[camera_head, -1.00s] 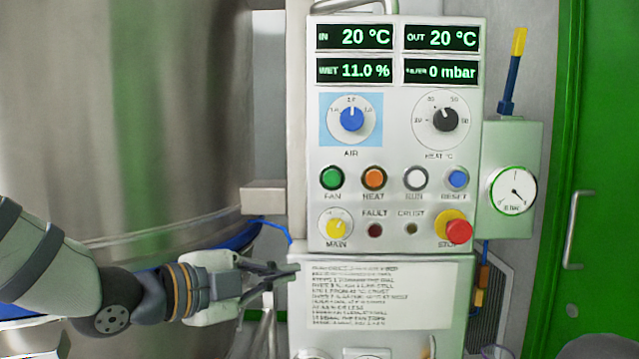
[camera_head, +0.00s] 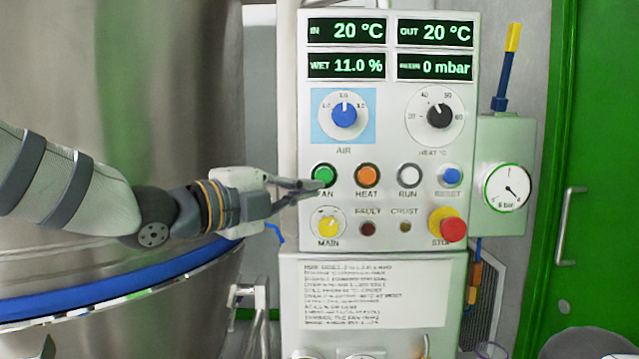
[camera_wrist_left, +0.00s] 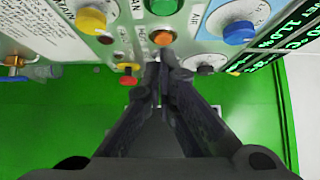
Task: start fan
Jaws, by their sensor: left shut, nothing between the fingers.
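The green FAN button (camera_head: 324,175) is at the left of the button row on the white control panel (camera_head: 388,100). My left gripper (camera_head: 318,186) is shut and empty, its fingertips at the lower edge of the FAN button in the head view. I cannot tell whether they touch it. In the left wrist view the green button (camera_wrist_left: 163,5) is at the top edge, and the shut fingertips (camera_wrist_left: 160,58) show below it, close to the orange HEAT button (camera_wrist_left: 162,38). My right gripper is not in view.
The yellow MAIN knob (camera_head: 328,224) is just below FAN, and the blue AIR knob (camera_head: 344,115) is above. The red STOP button (camera_head: 453,229) is at the panel's lower right. A large steel vessel (camera_head: 130,90) stands at left. A green door (camera_head: 600,150) is at right.

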